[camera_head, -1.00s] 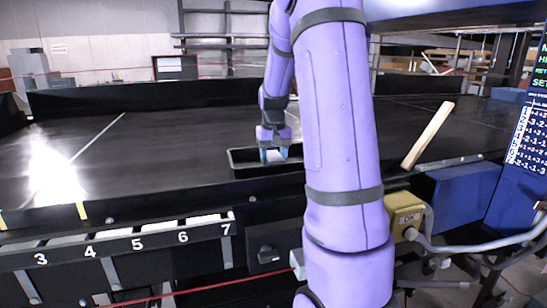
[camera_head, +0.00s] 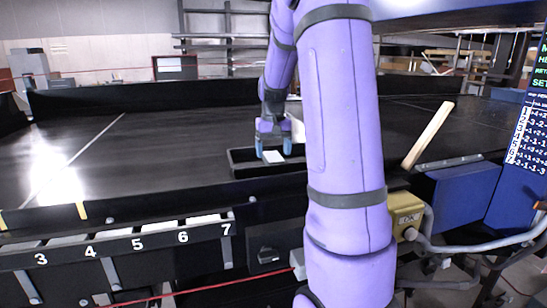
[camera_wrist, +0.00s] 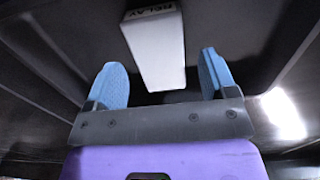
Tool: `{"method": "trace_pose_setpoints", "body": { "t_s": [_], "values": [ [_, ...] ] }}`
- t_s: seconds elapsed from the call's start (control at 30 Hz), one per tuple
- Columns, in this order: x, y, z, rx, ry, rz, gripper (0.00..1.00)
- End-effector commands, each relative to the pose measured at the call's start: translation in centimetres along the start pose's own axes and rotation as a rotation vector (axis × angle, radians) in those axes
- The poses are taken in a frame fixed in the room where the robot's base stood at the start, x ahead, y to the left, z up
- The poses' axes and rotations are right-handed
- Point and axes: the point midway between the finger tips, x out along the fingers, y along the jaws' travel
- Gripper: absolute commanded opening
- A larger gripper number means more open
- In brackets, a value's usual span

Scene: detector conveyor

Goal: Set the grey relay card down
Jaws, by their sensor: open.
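The grey relay card (camera_wrist: 157,50), pale with "RELAY" printed on its far end, lies inside the black tray (camera_head: 238,172). In the head view the card (camera_head: 272,156) shows as a small pale patch between my fingertips. My gripper (camera_head: 273,147) is open above the tray, with its blue fingers apart. In the wrist view my gripper (camera_wrist: 162,68) has one finger on either side of the card, with a visible gap on both sides. My arm hides the tray's right end in the head view.
The tray stands at the near edge of a wide black conveyor (camera_head: 150,150), whose left part is clear. A wooden stick (camera_head: 428,135) leans at the right. A yellow box (camera_head: 408,218) and numbered slots (camera_head: 137,244) sit along the front.

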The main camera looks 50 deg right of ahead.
Motion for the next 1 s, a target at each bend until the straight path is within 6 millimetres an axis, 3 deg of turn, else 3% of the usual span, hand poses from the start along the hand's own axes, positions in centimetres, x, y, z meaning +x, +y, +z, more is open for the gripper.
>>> {"method": "trace_pose_setpoints", "body": {
  "t_s": [0.3,0.67,0.83,1.0],
  "values": [
    [-6.4,0.0,0.0,0.000,0.003,0.000,0.78],
    [-9.8,-0.4,0.5,-0.008,0.006,-0.002,0.78],
    [-11.2,-3.4,3.7,-0.073,0.054,-0.022,0.78],
    [-12.6,-7.6,9.5,-0.177,0.132,-0.052,0.78]
  ]
}}
